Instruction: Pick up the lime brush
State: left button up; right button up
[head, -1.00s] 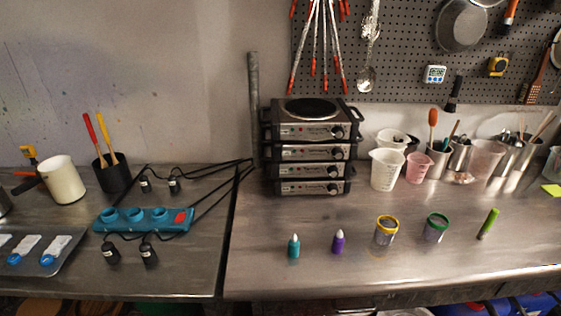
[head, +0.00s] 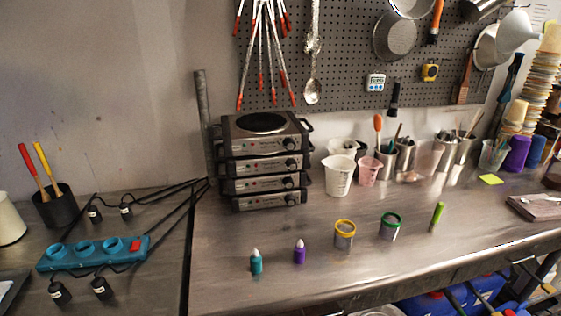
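A lime-green stick-like object, which looks like the lime brush (head: 437,216), is on the steel bench (head: 300,225) at the right. It leans slightly and stands apart from the other things. To its left are a jar with a green rim (head: 390,227) and a jar with a yellow rim (head: 344,235). Farther left are a purple bottle (head: 299,253) and a teal bottle (head: 256,263). Neither of my grippers shows in the head view.
A stack of hot plates (head: 262,165) stands at the back left of this bench. A white measuring jug (head: 340,176), a pink cup (head: 368,171) and several metal cups line the back. A teal power strip (head: 93,251) with cables lies left. The bench around the lime brush is clear.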

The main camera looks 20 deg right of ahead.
aim_at(439, 209)
jog(key=z, duration=1.65)
